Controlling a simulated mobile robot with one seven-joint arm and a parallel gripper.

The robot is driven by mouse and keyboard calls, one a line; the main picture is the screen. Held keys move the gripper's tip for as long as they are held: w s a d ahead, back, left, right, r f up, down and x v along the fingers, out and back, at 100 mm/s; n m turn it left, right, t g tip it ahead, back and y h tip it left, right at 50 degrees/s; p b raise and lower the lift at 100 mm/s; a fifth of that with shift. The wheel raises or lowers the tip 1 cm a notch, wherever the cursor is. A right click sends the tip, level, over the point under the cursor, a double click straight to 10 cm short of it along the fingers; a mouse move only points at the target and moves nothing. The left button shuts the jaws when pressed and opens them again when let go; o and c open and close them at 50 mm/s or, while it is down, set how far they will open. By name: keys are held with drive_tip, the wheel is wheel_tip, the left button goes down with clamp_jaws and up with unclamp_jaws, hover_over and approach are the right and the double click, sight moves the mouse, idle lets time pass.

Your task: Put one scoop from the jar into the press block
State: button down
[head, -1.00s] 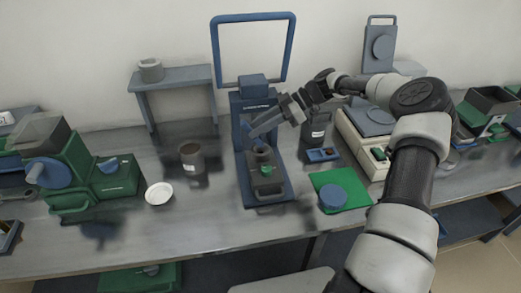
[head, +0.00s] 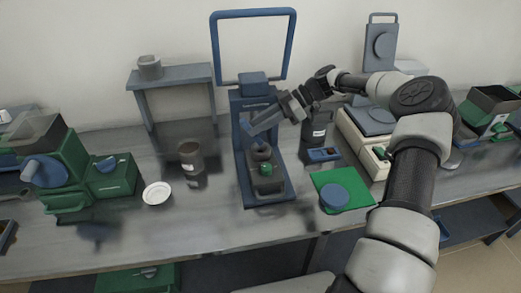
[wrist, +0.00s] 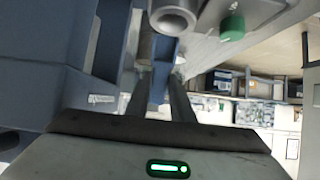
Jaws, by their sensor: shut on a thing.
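The press block (head: 265,184) sits low on the blue press, with a grey round cup (head: 261,154) on top and a green knob in front. In the wrist view, the cup's open ring (wrist: 175,17) and the green knob (wrist: 232,27) show at the top. My gripper (head: 263,125) reaches in from the right, tilted down to the left, just above the cup. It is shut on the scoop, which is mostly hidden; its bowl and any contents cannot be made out. A dark labelled jar (head: 191,156) stands left of the press.
The blue press frame (head: 240,125) rises close around my gripper. A white dish (head: 157,193) and green machine (head: 110,180) are to the left. A green mat (head: 358,197) with a blue disc, a small blue tray (head: 322,154) and a balance (head: 365,150) are to the right.

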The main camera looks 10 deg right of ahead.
drive_tip(key=shift+s+f+b, duration=0.1)
drive_tip(key=shift+s+b, duration=0.1)
drive_tip(key=shift+b, duration=0.2)
drive_tip(key=shift+s, duration=0.1)
drive_tip(key=shift+a+r, duration=0.2)
drive_tip(key=shift+r, duration=0.1)
drive_tip(key=shift+a+r+h, duration=0.3)
drive_tip(key=shift+a+h, duration=0.4)
drive_tip(key=shift+h, duration=0.5)
drive_tip(key=shift+a+f+h+p, duration=0.15)
drive_tip(key=shift+h+p, duration=0.15)
drive_tip(key=shift+h, duration=0.2)
